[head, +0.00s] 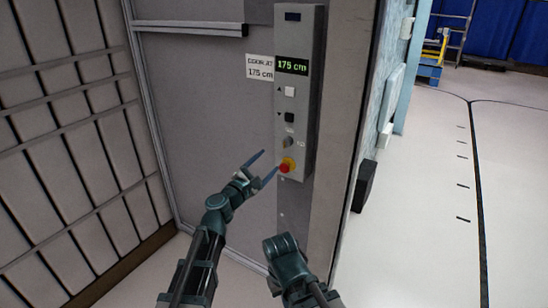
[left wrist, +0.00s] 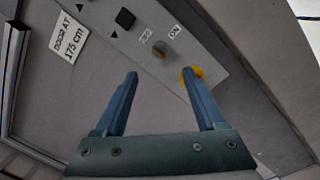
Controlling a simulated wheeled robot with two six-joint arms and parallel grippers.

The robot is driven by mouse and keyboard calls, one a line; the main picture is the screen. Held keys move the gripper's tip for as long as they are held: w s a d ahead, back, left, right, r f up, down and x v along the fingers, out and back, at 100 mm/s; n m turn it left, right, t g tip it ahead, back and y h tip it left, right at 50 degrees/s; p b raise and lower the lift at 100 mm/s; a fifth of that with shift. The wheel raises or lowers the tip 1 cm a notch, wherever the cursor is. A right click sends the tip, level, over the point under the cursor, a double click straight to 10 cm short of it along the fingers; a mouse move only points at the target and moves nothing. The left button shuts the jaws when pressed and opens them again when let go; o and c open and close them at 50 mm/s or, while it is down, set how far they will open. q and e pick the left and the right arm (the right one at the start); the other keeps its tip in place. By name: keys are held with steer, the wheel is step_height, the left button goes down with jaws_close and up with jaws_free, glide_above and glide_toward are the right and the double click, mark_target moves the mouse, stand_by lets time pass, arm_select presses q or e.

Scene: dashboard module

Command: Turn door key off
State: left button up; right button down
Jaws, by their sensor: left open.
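The door key switch (head: 288,142) is a small grey round knob low on the grey control panel (head: 311,100). My left gripper (head: 270,160) is open and empty, just below and left of the switch in the head view. In the left wrist view the fingers of my left gripper (left wrist: 160,72) are spread, with the knob beyond the gap between their tips. I see no contact with the knob. My right gripper is not in view.
A red button on a yellow base (head: 286,165) is just below the key switch; one left finger partly hides it in the wrist view. A white button (head: 290,91) and black button (head: 289,117) are above. A sign (head: 260,68) hangs left of the panel. Open floor (head: 425,220) lies right.

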arm_select(q)
steer(key=shift+v, duration=1.05)
steer(key=s+f+m+g+y, duration=0.2)
steer(key=s+f+m+g, duration=0.8)
steer(key=f+m, duration=0.35)
steer(key=s+a+f+m+g+y, duration=0.25)
steer(key=s+a+f+y, duration=0.2)
steer(key=s+a, duration=0.35)
steer(key=s+a+f+m+g+y, duration=0.2)
steer(key=s+a+f+m+y, duration=0.2)
steer(key=s+a+f, duration=0.4)
steer(key=s+d+r+m+g+y+p, duration=0.1)
steer(key=s+d+r+m+p, duration=0.3)
steer(key=d+r+p, duration=0.2)
steer(key=d+r, duration=0.2)
steer(key=d, duration=0.2)
steer(key=shift+r, duration=0.4)
